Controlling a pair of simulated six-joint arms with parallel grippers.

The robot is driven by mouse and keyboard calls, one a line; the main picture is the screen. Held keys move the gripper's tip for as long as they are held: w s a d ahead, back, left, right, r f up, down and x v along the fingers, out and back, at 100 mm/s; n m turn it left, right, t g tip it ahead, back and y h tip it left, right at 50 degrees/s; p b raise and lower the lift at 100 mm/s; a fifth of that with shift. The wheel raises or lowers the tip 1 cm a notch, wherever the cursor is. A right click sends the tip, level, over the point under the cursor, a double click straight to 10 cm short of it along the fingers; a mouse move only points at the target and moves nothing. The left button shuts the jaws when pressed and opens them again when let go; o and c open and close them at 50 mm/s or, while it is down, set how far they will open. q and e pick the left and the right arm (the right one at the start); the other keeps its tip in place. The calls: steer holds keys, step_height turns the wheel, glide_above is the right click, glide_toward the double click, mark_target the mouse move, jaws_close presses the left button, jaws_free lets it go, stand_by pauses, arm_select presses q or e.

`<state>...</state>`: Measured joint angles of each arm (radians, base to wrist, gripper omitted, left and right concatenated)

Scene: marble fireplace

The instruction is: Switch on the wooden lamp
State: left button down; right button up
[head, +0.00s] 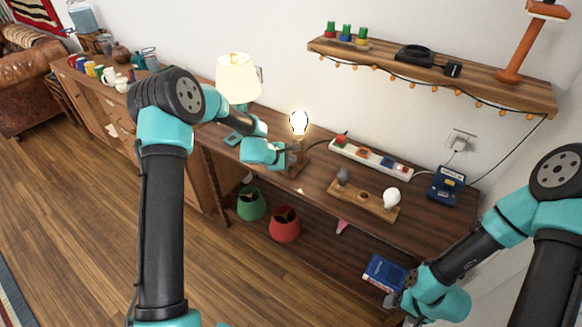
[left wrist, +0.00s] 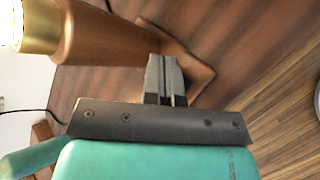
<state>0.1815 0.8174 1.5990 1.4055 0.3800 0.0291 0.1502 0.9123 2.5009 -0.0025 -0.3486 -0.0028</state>
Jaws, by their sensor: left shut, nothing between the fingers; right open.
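The wooden lamp (head: 298,148) stands on the wooden desk (head: 330,200), and its bare bulb (head: 299,121) glows brightly. In the left wrist view, its brown wooden body (left wrist: 105,40) and brass socket (left wrist: 37,25) lie at the upper left, with the bulb cut off at the edge. My left gripper (head: 291,157) is at the lamp's lower part; its fingers (left wrist: 166,68) are shut and empty, close beside the body and over the base (left wrist: 195,65). Whether they touch it, I cannot tell. The switch is hidden. My right gripper (head: 393,300) is open, low at the desk's front right.
A cream-shaded lamp (head: 238,78) stands left of the wooden lamp. A power strip (head: 370,158), a wooden bulb holder (head: 362,200) and a blue box (head: 446,186) are to the right. A shelf (head: 430,72) overhangs the desk. A blue book (head: 385,273) lies near my right gripper.

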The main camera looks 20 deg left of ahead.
mark_target(290, 170)
arm_select(q)
steer(key=shift+s+a+r, duration=0.1)
steer(key=shift+s+r, duration=0.05)
steer(key=shift+r, duration=0.9)
steer(key=shift+s+r, duration=0.1)
steer(key=shift+r, duration=0.95)
steer(key=s+f+m+g, duration=0.1)
steer(key=s+f, duration=0.4)
steer(key=s+f+m+g+y, duration=0.1)
steer(key=s+f, duration=0.1)
steer(key=f, duration=0.1)
steer(key=shift+s+a+m+g, duration=0.1)
steer(key=shift+s+m+g, duration=0.15)
steer(key=shift+m+g, duration=0.05)
steer(key=s+f+m+g, duration=0.1)
steer(key=s+f+m, duration=0.3)
steer(key=s, duration=0.5)
steer(key=s+f+m+g+y, duration=0.1)
steer(key=s+f+m, duration=0.3)
steer(key=s, duration=0.5)
steer(key=s+d+f+m+g, duration=0.1)
steer(key=s+f+m+g, duration=0.2)
steer(key=s+m, duration=0.3)
steer(key=s+f, duration=0.1)
steer(key=s, duration=0.2)
steer(key=shift+s+f+y, duration=0.2)
steer(key=shift+s+y, duration=0.2)
